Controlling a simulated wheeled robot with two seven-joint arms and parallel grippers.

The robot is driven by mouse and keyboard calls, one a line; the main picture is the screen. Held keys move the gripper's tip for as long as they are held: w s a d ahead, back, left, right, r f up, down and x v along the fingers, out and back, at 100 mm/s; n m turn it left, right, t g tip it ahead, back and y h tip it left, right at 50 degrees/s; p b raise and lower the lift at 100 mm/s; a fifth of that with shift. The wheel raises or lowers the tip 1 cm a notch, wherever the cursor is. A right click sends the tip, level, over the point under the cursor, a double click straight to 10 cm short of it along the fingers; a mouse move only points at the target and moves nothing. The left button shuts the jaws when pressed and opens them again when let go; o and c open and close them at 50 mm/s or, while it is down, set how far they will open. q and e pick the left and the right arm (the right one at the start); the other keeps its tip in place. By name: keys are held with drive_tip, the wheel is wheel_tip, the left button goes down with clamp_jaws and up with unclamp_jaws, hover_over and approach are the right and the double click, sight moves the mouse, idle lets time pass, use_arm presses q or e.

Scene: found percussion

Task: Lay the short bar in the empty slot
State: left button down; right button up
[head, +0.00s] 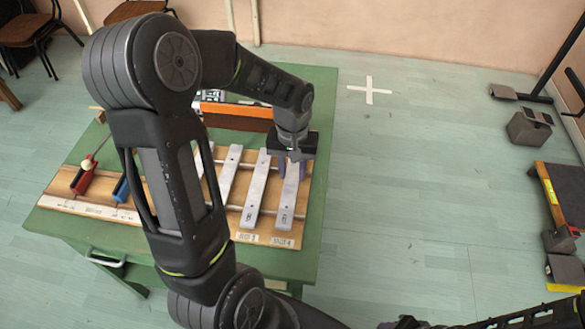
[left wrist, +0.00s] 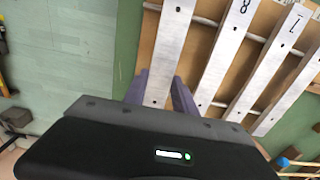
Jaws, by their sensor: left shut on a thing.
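The short bar (head: 288,205) is pale grey metal and is the rightmost bar on the wooden frame (head: 310,215). My left gripper (head: 294,157) is shut on its far end. In the left wrist view the bar (left wrist: 172,45) runs between the two purplish fingers (left wrist: 160,94). It lies across the line of the rails, beside the bar marked 8 (left wrist: 228,50). I cannot tell whether it rests on the rails or hangs just above them.
The frame stands on a green table (head: 322,110). Other bars (head: 256,188) lie to the left. An orange-brown box (head: 238,120) stands behind.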

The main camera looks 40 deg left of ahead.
use_arm(q)
drive_tip(key=shift+f, duration=0.45)
drive_tip(key=shift+f+b, duration=0.4)
drive_tip(key=shift+b, duration=0.1)
drive_tip(key=c, duration=0.9)
unclamp_jaws()
drive_tip(key=shift+r, duration=0.15)
wheel_tip(320, 180, up, 8)
drive_tip(key=shift+f, duration=0.2)
